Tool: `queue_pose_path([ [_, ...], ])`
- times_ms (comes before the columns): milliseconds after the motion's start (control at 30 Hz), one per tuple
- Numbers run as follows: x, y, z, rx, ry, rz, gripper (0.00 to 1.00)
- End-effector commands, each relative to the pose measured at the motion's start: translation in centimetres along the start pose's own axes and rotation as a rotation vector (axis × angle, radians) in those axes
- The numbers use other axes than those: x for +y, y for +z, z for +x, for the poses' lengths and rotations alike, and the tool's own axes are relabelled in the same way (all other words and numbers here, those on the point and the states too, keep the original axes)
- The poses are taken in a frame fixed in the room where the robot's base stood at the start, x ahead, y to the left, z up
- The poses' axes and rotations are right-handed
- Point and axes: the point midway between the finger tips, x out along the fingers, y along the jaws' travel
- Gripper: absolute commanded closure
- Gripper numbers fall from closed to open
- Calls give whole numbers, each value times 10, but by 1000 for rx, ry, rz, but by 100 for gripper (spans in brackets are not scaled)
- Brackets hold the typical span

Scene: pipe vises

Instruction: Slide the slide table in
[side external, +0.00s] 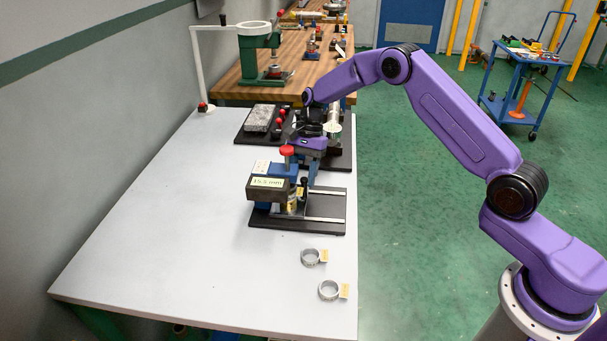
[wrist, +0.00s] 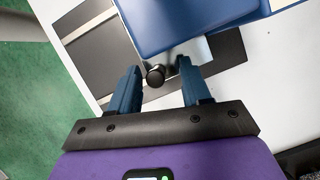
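The pipe vise (side external: 268,190) with a blue body, a grey block and a yellow-green size label stands on a black base with bright rails (side external: 325,218). A small black knob (side external: 304,184) stands upright by its front. In the wrist view the knob (wrist: 155,76) is beside a blue block (wrist: 190,18) and a grey metal plate (wrist: 198,52). I cannot clearly tell the slide table from the rest of the vise. My gripper (side external: 313,172) points down just behind the knob. In the wrist view my gripper (wrist: 160,68) is open, with the knob between its fingertips, apparently touching neither.
Two metal rings (side external: 311,257) (side external: 329,291) with tags lie near the table's front right edge. Another black-based fixture (side external: 262,122) stands behind the vise, and a green press (side external: 262,50) stands on the wooden bench. The left of the white table (side external: 170,220) is clear.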

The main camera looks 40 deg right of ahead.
Motion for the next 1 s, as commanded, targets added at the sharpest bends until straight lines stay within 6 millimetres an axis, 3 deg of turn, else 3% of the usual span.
queue_pose_path([
  [267,1,-1,-12,0,1,1,52],
  [800,0,-1,-120,3,-2,0,52],
  [1000,0,0,-151,1,-1,-1,52],
])
